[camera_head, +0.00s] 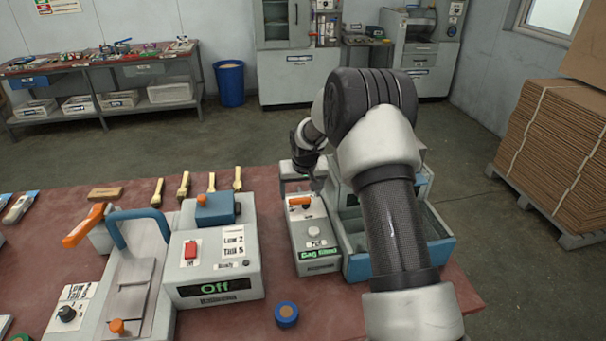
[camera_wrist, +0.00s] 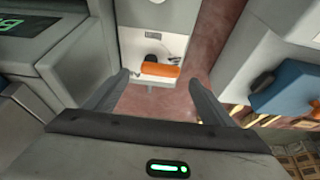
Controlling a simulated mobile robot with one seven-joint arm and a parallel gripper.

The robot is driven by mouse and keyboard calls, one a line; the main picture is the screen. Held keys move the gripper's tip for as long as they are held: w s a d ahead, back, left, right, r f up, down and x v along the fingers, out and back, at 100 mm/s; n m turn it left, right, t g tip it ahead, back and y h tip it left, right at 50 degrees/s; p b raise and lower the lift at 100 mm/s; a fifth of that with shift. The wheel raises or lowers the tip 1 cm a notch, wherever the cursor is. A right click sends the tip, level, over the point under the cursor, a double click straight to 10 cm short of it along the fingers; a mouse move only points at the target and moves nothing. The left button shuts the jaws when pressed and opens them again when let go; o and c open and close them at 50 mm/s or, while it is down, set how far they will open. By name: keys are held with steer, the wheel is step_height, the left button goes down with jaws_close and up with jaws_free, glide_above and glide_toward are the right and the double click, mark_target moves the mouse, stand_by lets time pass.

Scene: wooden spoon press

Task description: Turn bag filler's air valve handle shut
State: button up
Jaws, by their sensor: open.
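The bag filler (camera_head: 316,235) is a grey box on the red table, with a green-lit label on its front. Its orange air valve handle (camera_head: 299,201) lies crosswise on the top panel near the back. In the wrist view the orange handle (camera_wrist: 160,70) shows ahead, in the gap between the two fingers, on a white panel with a dark round part beside it. My gripper (camera_wrist: 160,82) is open and empty. In the head view my gripper (camera_head: 302,178) is just behind and above the handle, partly hidden by my arm. Contact with the handle cannot be made out.
A press machine (camera_head: 215,262) with an "Off" display and a blue block on top stands left of the bag filler. A blue-grey open bin (camera_head: 440,246) is at its right, partly behind my arm. A round blue-rimmed piece (camera_head: 286,314) lies in front. Wooden spoons (camera_head: 183,186) lie behind the press.

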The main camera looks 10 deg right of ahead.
steer(key=v, duration=1.4)
steer(key=shift+s, duration=0.1)
steer(key=s+r, duration=0.9)
steer(key=r, duration=0.2)
steer(key=s+r+p, duration=0.1)
steer(key=s+r, duration=0.1)
steer(key=s, duration=1.2)
steer(key=s+r+t+p, duration=0.1)
steer(key=s+r+p, duration=0.1)
steer(key=s, duration=1.2)
steer(key=shift+s+r, duration=0.2)
steer(key=shift+r, duration=0.6)
steer(key=shift+a, duration=0.1)
steer(key=shift+c, duration=0.6)
